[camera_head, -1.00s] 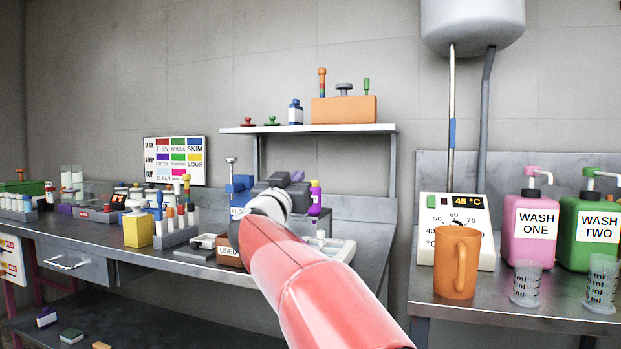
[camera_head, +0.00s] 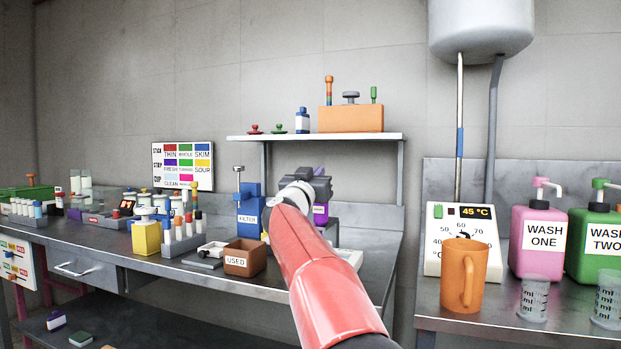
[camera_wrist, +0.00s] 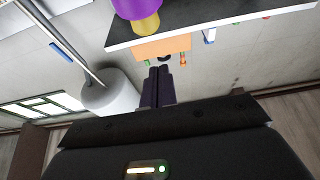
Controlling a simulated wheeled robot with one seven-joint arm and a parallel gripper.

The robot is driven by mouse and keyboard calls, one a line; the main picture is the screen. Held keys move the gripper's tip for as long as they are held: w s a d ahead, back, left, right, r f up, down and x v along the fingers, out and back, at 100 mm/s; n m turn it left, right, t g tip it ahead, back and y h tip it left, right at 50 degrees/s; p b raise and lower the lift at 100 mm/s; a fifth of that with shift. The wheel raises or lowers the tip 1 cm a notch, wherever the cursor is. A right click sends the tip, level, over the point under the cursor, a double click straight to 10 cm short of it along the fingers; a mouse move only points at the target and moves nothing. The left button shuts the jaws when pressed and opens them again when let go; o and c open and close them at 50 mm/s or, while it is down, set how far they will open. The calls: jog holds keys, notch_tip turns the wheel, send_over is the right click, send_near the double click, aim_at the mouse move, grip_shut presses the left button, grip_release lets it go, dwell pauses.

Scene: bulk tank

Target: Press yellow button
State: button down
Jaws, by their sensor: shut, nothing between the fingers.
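No yellow button can be made out with certainty. A white panel (camera_head: 17,262) with small coloured parts is cut off at the left edge of the head view; its details are too small to read. My gripper (camera_wrist: 158,70) is shut and empty in the wrist view. Its fingers point toward the orange block (camera_wrist: 162,47) on the wall shelf, apart from it. A purple bottle (camera_head: 320,213) stands partly behind my arm. In the wrist view a purple thing with a yellow end (camera_wrist: 147,24) is close to the camera.
The left bench holds a yellow box (camera_head: 146,239), a USED bin (camera_head: 244,259), a blue filter stand (camera_head: 248,212) and racks. The right bench has a thermostat box (camera_head: 435,251), an orange mug (camera_head: 465,280) and wash bottles (camera_head: 537,242). A wall shelf (camera_head: 290,138) hangs behind.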

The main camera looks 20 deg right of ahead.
jog(key=f, duration=0.1)
jog(key=f+b, duration=0.1)
jog(key=f, duration=0.1)
jog(key=shift+w+d+f+b, duration=0.25)
jog(key=shift+w+f+b, duration=0.05)
jog(key=shift+f, duration=0.1)
